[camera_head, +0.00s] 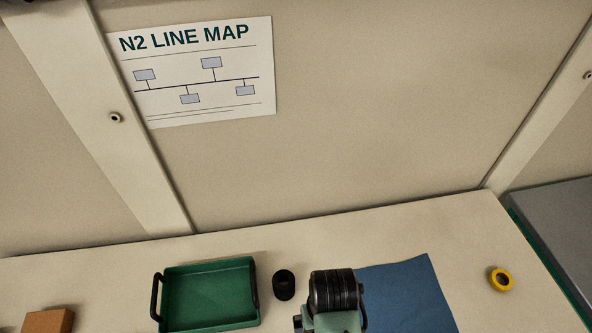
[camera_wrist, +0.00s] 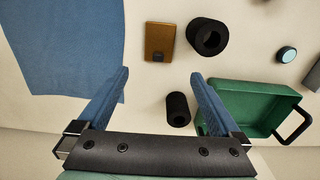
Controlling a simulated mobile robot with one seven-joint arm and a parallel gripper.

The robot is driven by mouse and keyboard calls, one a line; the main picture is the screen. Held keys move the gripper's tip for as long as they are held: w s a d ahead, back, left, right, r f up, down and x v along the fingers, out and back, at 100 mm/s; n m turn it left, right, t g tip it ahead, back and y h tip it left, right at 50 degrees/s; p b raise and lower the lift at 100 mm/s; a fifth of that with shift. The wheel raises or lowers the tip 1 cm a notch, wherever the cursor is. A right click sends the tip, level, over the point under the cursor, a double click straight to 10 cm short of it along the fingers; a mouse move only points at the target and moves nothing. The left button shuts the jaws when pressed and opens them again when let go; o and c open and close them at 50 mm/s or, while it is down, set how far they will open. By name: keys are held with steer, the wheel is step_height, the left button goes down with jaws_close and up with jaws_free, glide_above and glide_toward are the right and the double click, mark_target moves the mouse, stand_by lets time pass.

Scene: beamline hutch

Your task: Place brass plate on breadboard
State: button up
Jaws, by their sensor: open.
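The brass plate appears to be the flat, golden-brown rectangle (camera_wrist: 158,36) in the wrist view, lying on the bench, with a small dark patch at its lower edge. It lies beyond my blue fingertips, near the line between them and not touching them. My gripper (camera_wrist: 160,78) is open and empty. In the head view my wrist covers the bench front centre, and the plate is not visible there. I cannot clearly identify a breadboard; a grey flat surface (camera_head: 560,225) with a green edge stands at the far right of the head view.
A green tray (camera_head: 250,318) with black handles lies left of my wrist, a blue mat (camera_head: 405,290) right. A small black cylinder (camera_head: 284,284) stands between tray and wrist. A larger black ring (camera_wrist: 207,37) sits beside the plate. Yellow tape (camera_head: 500,279) lies right; a brown block (camera_head: 48,321) left.

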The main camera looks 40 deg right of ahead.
steer(key=f, duration=0.6)
steer(key=shift+s+f, duration=0.25)
steer(key=shift+f, duration=0.15)
steer(key=shift+f+p, duration=0.4)
steer(key=shift+f, duration=2.7)
jaws_close()
steer(key=shift+r, duration=0.1)
